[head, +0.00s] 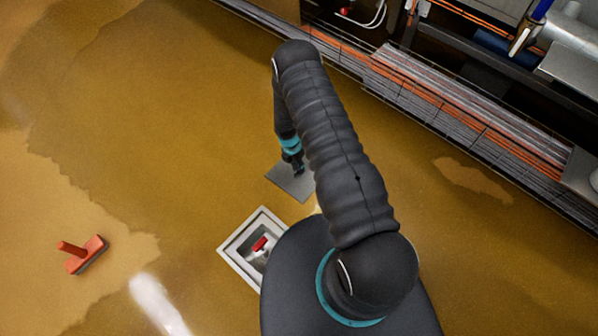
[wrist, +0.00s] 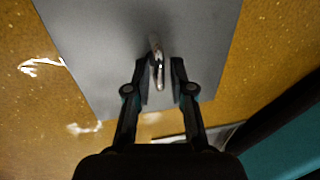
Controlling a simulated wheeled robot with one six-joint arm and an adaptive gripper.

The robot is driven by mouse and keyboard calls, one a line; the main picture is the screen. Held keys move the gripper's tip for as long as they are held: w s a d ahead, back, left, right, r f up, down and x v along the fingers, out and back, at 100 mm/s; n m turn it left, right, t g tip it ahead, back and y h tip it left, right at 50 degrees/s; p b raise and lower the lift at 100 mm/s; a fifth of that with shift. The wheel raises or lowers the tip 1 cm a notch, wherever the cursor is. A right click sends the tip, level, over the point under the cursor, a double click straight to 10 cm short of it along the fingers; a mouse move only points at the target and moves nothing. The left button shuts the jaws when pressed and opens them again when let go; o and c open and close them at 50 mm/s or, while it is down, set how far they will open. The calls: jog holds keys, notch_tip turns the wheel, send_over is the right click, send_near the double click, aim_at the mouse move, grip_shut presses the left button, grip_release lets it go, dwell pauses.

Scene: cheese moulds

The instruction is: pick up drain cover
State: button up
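The drain cover (head: 287,183) is a flat grey square plate lying on the wet floor, partly hidden behind my arm. In the wrist view the plate (wrist: 90,45) fills the upper middle, with a shiny metal handle (wrist: 157,66) standing up from it. My gripper (head: 298,168) is over the plate. In the wrist view its two fingers (wrist: 159,78) are open, one on each side of the handle, with a gap visible on both sides.
A square drain opening with a pale frame (head: 236,252) is just below the plate, with a red-and-white thing (head: 260,244) inside. A red brush-like tool (head: 86,255) lies at the left. Pipes and a grated channel (head: 440,95) run along the upper right.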

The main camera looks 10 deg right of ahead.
jog(key=shift+d+f, duration=0.1)
jog(key=shift+f, duration=0.5)
grip_shut()
jog(key=shift+r, duration=0.15)
jog(key=shift+r, duration=0.65)
notch_tip(320, 180, up, 2)
jog(key=shift+r, duration=0.15)
jog(key=s+d+r, duration=0.3)
jog(key=s+r, duration=0.4)
jog(key=s, duration=0.4)
jog(key=shift+d+r, duration=0.2)
jog(key=shift+r, duration=0.2)
